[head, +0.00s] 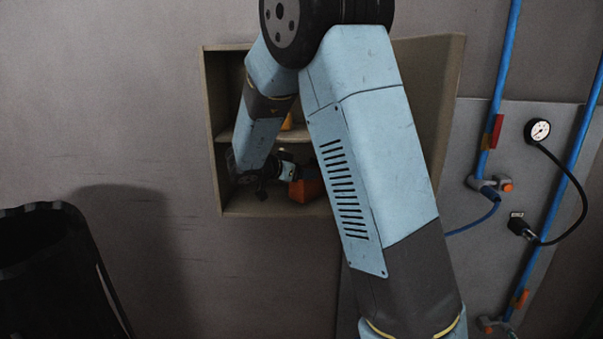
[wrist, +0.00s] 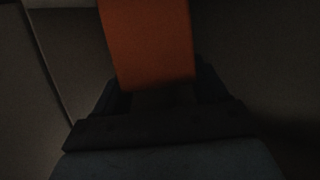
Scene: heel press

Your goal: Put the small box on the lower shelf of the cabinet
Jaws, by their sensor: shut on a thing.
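The cabinet (head: 214,110) is an open wall cabinet with a middle shelf and an opened door on its right. The small box (head: 306,188) is orange-red and sits within the lower compartment, tilted in the head view. In the wrist view the box (wrist: 150,45) fills the upper middle, between the fingers. My gripper (wrist: 155,92) is shut on the box. I cannot tell whether the box touches the lower shelf (head: 262,206).
An orange-yellow object (head: 287,122) stands on the upper shelf, partly hidden by my arm. Blue pipes (head: 505,70), a gauge (head: 538,130) and a black hose (head: 578,190) are on the wall at right. A dark bin-like container (head: 50,270) stands at lower left.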

